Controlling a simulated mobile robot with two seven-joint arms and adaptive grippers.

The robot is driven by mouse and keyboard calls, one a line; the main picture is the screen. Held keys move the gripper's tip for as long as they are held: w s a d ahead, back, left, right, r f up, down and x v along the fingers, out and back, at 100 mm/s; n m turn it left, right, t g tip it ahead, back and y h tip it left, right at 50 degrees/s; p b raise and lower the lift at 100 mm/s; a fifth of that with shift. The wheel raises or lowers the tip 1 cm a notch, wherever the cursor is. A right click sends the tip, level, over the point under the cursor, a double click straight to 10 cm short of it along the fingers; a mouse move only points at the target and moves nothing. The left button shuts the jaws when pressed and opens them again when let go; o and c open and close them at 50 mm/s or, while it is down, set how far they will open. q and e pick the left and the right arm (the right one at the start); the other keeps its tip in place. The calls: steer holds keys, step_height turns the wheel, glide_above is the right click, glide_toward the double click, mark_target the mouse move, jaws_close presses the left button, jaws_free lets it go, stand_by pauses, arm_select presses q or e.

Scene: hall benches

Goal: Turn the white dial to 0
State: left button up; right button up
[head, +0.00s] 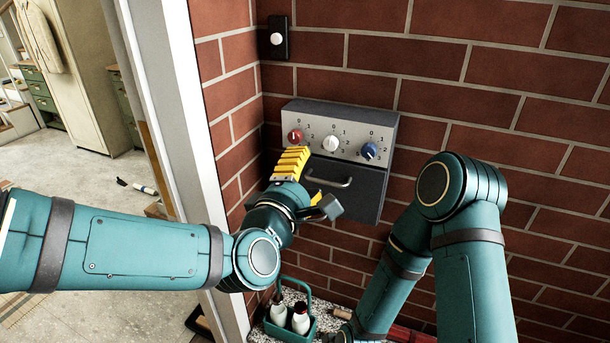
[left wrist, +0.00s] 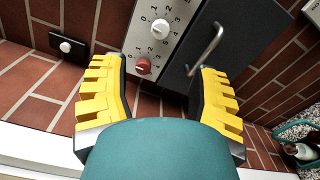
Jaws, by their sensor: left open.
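The white dial (head: 330,143) is the middle of three dials on a grey box (head: 350,120) fixed to the brick wall. It also shows in the left wrist view (left wrist: 160,28), with numbers around it; its pointer is too small to read. My left gripper (head: 308,180) has yellow ribbed fingers and is open and empty, in front of and below the dials. In the left wrist view its fingers (left wrist: 158,70) stand apart, with the red dial (left wrist: 143,66) seen between them and the white dial beyond.
The blue dial (head: 369,151) is right of the white one. A handle (head: 330,180) sticks out below the dials. A black wall plate with a white button (head: 278,39) is above left. A teal carrier (head: 283,333) with bottles stands below. A white door frame (head: 180,110) is at left.

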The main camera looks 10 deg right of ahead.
mark_target(329, 145)
arm_select(q)
steer(key=w+d+m+p, duration=0.1)
steer(key=w+d+m, duration=0.1)
steer(key=w+m, duration=0.1)
steer(key=w+d+m+p, duration=0.1)
steer(key=w+d+m, duration=0.1)
steer(key=m, duration=0.3)
steer(key=w+d+m+p, duration=0.1)
steer(key=w+d+m, duration=0.1)
steer(key=w+m, duration=0.2)
steer(key=shift+w+d+r+m, duration=0.15)
steer(key=shift+d+m, duration=0.1)
steer(key=shift+m, duration=0.35)
jaws_close()
stand_by(0.3)
